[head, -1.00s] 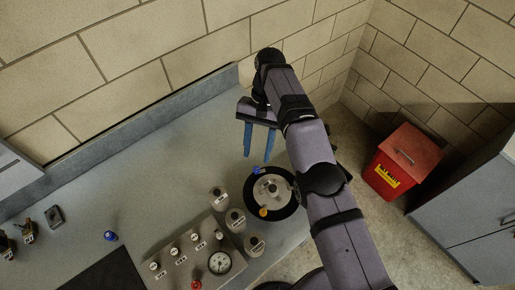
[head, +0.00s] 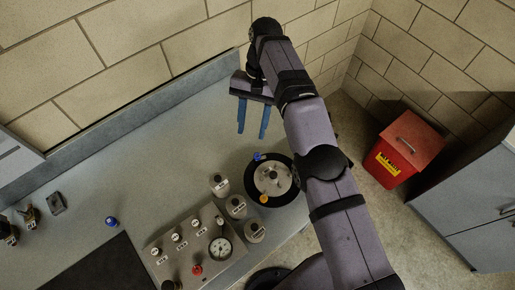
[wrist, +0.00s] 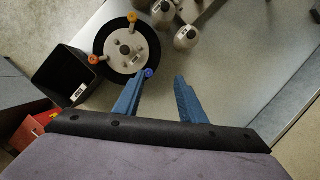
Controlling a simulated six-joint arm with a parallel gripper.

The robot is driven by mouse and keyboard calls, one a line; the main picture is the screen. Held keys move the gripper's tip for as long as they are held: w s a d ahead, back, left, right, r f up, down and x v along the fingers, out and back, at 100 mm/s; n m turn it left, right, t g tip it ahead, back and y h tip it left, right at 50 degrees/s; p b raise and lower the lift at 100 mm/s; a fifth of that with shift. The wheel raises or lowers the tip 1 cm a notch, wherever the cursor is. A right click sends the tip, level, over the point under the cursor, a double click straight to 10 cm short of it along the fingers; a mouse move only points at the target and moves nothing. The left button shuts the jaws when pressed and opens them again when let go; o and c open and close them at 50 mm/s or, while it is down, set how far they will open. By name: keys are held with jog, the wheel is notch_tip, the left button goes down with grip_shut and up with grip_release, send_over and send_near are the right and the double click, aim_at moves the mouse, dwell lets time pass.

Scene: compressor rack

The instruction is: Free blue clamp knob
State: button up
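The blue clamp knob (head: 257,157) is at the back rim of the round black-edged fixture (head: 251,186) with a pale metal disc. In the wrist view the blue knob (wrist: 149,73) appears just beside the left fingertip, toward the gap between the fingers. My gripper (head: 252,135) is open and empty, its blue fingers pointing down; it also shows in the wrist view (wrist: 160,77). In the head view the fingertips appear behind the knob. Their height above it is hard to tell. Orange knobs (wrist: 132,17) (wrist: 94,59) sit elsewhere on the rim.
Several grey labelled canisters (head: 236,206) stand left of the fixture, near a gauge panel (head: 195,245). Another blue-topped piece (head: 112,221) lies farther left. A black bin (wrist: 55,93) is beside the fixture. A red box (head: 408,153) stands on the floor. The back bench is clear.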

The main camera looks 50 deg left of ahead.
notch_tip(320, 180, up, 4)
jog(key=s+a+y+b, duration=0.1)
jog(key=s+b, duration=0.1)
jog(key=b, duration=0.2)
jog(key=t+b, duration=0.3)
send_over(257, 155)
jog(key=f, duration=0.8)
jog(key=shift+s+d, duration=0.1)
jog(key=shift+d, duration=0.3)
jog(key=shift+a+y, duration=0.4)
jog(key=shift+m, duration=0.3)
jog(key=shift+f+p, duration=1.4)
jog(key=shift+f, duration=2.25)
jog(key=shift+c, duration=0.6)
grip_shut()
